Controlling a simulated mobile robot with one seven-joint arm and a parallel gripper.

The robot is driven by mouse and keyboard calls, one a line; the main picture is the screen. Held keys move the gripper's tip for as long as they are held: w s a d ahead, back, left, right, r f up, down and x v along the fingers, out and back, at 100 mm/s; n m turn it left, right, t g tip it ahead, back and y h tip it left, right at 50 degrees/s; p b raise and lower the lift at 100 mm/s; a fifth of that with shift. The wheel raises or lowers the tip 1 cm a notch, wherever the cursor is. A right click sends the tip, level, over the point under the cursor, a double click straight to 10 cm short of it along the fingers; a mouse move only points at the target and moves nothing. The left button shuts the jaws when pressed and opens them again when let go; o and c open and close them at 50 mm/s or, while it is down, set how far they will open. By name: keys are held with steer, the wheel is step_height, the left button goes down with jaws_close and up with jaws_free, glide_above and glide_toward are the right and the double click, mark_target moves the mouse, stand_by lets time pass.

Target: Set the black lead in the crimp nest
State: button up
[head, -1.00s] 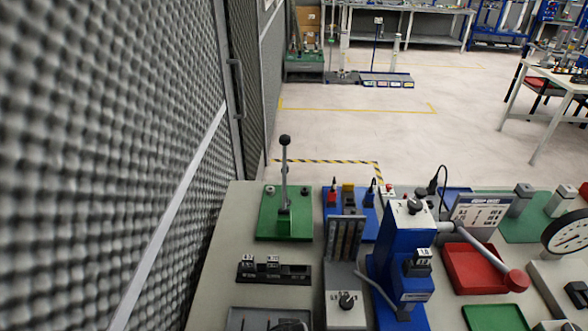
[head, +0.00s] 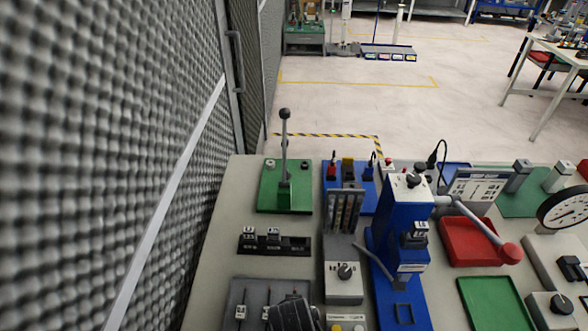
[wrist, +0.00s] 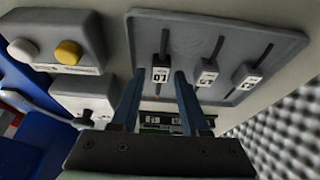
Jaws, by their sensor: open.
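Several thin dark leads with white printed tags lie in a grey tray (wrist: 232,28); I cannot tell their colours apart. My gripper (wrist: 159,78) is open, with nothing clearly held. In the head view my gripper shows as a dark shape (head: 293,313) over the tray's right part. A blue press (head: 398,240) stands right of the tray, with a square outline (head: 404,312) on its base; I cannot tell whether this is the crimp nest.
A black rack (head: 273,245) with tagged blocks lies beyond the tray. A green lever stand (head: 285,195) stands behind it. A grey knob box (head: 343,284) stands between tray and press. A red bin (head: 470,243) and green tray (head: 495,303) are at right; foam wall at left.

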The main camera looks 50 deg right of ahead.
steer(key=shift+w+d+f, duration=0.1)
steer(key=shift+f, duration=0.25)
jaws_close()
